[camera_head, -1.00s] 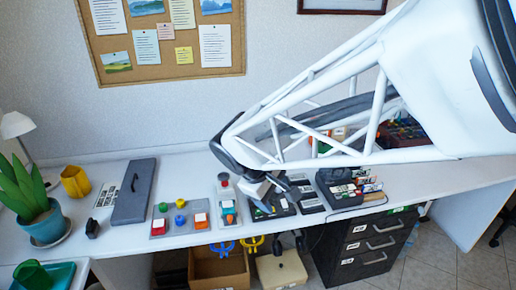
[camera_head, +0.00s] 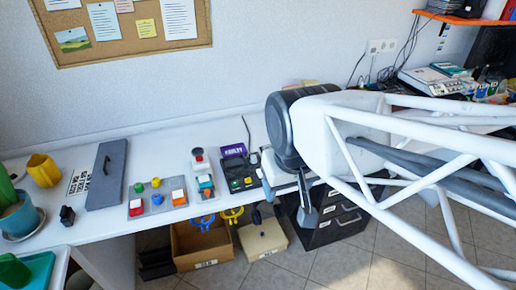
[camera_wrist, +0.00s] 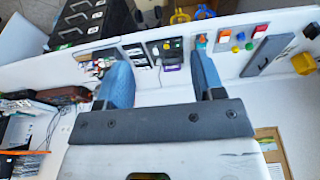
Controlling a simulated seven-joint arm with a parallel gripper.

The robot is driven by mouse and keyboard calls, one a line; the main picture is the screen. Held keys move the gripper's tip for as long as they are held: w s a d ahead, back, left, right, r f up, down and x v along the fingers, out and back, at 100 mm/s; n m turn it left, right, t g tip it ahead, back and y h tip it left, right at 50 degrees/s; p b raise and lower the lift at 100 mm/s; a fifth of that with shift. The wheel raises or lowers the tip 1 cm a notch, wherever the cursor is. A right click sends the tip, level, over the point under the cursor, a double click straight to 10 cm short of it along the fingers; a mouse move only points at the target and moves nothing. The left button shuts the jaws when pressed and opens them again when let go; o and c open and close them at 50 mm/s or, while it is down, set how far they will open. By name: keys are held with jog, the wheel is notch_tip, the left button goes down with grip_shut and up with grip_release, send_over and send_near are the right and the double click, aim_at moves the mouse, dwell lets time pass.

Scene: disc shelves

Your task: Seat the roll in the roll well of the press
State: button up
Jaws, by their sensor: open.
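My gripper (camera_wrist: 160,58) is open, with two blue-grey fingers and nothing between them. In the head view, its end is at the right of the black device, over the desk's front edge. The black device (camera_head: 240,177), with green and yellow parts, lies on the desk with a purple label (camera_head: 234,150) behind it. In the wrist view the device (camera_wrist: 165,50) shows beyond and between the fingertips. A small red-topped stand (camera_head: 200,160) is left of it. I cannot tell which item is the press, and I cannot make out the roll or its well.
A grey board with coloured knobs (camera_head: 150,203), a dark grey slab (camera_head: 106,174) and a yellow cup (camera_head: 43,170) stand to the left. Below the desk are a brown box (camera_head: 200,243), a beige box (camera_head: 262,240) and a black drawer cabinet (camera_head: 335,222).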

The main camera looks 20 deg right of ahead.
jog(key=shift+o, duration=0.5)
jog(key=w+a+f+n, duration=0.2)
jog(key=w+a+n, duration=0.2)
jog(key=w, duration=0.5)
jog(key=w+a+f+n+g, duration=0.1)
jog(key=w+a+f+n, duration=0.25)
jog(key=w, duration=0.45)
jog(key=w+a+f+n, duration=0.1)
jog(key=w+a+n, duration=0.3)
jog(key=w, duration=0.5)
jog(key=w+a+f+n, duration=0.3)
jog(key=w+a+f, duration=0.2)
jog(key=a+f, duration=0.1)
jog(key=w+a+f+n+g, duration=0.1)
jog(key=w+a+f+n, duration=0.1)
jog(key=w+a+f, duration=0.3)
jog(key=w+a+f+n, duration=0.3)
jog(key=w+a+f, duration=0.2)
jog(key=a+f, duration=0.4)
jog(key=shift+a+f+n+g, duration=0.2)
jog(key=shift+f+n+g, duration=0.15)
jog(key=shift+f, duration=0.7)
jog(key=shift+a+f, duration=0.3)
jog(key=shift+f, duration=0.1)
